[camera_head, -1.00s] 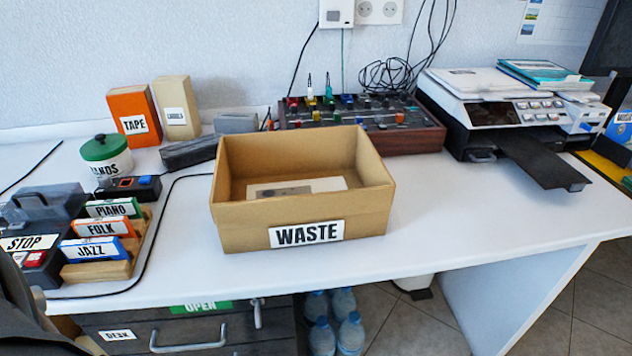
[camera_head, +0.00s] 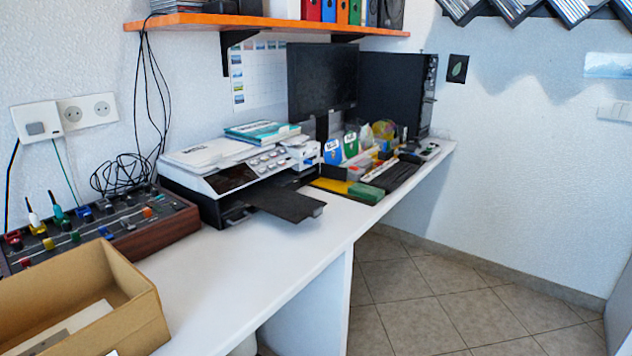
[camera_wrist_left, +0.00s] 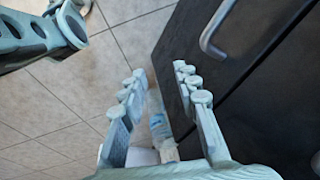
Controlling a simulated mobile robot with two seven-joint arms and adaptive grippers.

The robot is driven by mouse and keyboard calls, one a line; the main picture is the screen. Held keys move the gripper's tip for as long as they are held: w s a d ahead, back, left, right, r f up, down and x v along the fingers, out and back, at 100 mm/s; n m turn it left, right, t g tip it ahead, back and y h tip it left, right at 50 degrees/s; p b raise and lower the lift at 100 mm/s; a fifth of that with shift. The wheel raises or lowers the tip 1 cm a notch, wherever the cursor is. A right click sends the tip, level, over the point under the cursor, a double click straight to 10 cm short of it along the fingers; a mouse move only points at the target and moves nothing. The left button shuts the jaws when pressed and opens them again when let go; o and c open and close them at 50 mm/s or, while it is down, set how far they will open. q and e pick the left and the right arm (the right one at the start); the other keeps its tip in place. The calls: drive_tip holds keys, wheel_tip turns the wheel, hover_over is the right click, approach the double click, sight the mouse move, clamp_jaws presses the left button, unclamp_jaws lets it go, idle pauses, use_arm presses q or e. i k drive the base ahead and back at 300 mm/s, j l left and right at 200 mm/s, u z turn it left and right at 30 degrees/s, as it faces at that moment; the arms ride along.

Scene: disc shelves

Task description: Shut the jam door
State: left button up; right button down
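No door marked jam can be made out in either view. In the left wrist view my left gripper (camera_wrist_left: 158,73) is open, its two fingers apart with nothing between the tips. It points down toward the tiled floor. A dark front (camera_wrist_left: 250,75) with a metal bar handle (camera_wrist_left: 212,38) lies to the right of its fingers. I cannot tell whether this is a door or a drawer. My right gripper cannot be made out in either view.
A bottle (camera_wrist_left: 160,125) stands on the floor beyond the fingers. The head view shows the white desk (camera_head: 225,270) with a cardboard box (camera_head: 135,310), a mixer (camera_head: 150,235), a printer (camera_head: 235,185) and a monitor (camera_head: 322,80). The floor (camera_head: 430,285) right of the desk is clear.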

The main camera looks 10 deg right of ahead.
sight(338, 172)
drive_tip(key=k+j+u, duration=0.2)
drive_tip(key=k, duration=0.45)
drive_tip(key=u, duration=0.4)
drive_tip(key=l+u, duration=0.15)
drive_tip(key=u, duration=0.6)
drive_tip(key=l+u, duration=0.1)
drive_tip(key=u, duration=0.3)
drive_tip(key=l, duration=1.25)
drive_tip(key=k+l, duration=0.1)
drive_tip(key=l, duration=3.6)
drive_tip(key=k+l+u, duration=0.1)
drive_tip(key=l, duration=1.15)
